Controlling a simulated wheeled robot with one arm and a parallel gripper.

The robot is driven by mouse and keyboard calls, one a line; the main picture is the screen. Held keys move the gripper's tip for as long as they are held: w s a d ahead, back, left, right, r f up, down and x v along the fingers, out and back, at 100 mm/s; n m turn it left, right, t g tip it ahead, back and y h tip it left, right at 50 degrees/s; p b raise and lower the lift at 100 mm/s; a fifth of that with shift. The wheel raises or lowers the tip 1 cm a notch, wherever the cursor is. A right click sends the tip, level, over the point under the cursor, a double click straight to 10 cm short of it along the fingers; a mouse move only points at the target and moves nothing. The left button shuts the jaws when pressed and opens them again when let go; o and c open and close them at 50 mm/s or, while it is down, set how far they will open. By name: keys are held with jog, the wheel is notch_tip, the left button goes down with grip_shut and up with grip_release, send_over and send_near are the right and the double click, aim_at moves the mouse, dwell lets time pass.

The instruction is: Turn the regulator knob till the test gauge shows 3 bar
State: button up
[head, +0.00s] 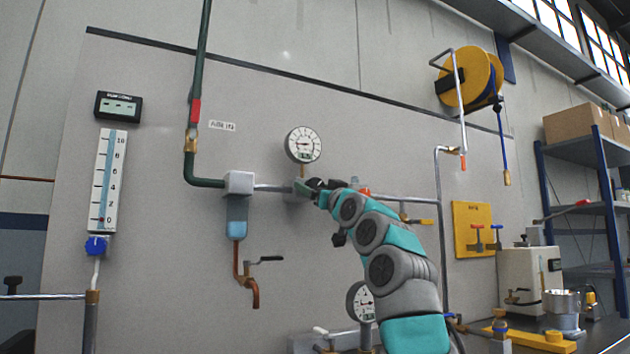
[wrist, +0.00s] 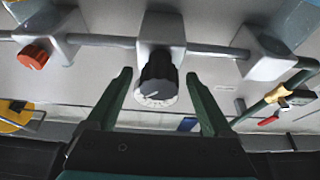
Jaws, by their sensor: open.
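The regulator knob (wrist: 157,80) is black with a light pointer line and a white scale ring, on a grey block (wrist: 162,28) in the wrist view. My gripper (wrist: 158,77) is open, with one green finger on each side of the knob and a visible gap at both sides. In the head view my gripper (head: 312,187) is at the pipe below a round gauge (head: 303,144) and hides the knob. A second round gauge (head: 361,301) is lower, partly behind my arm. Neither reading is clear, and I cannot tell which is the test gauge.
A red-orange knob (wrist: 33,56) is left of the regulator in the wrist view. In the head view a filter bowl (head: 237,229) hangs left of my gripper. A yellow panel (head: 473,230) is on the right.

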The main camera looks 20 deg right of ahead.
jog(key=shift+w, duration=0.2)
grip_shut()
dwell(0.6)
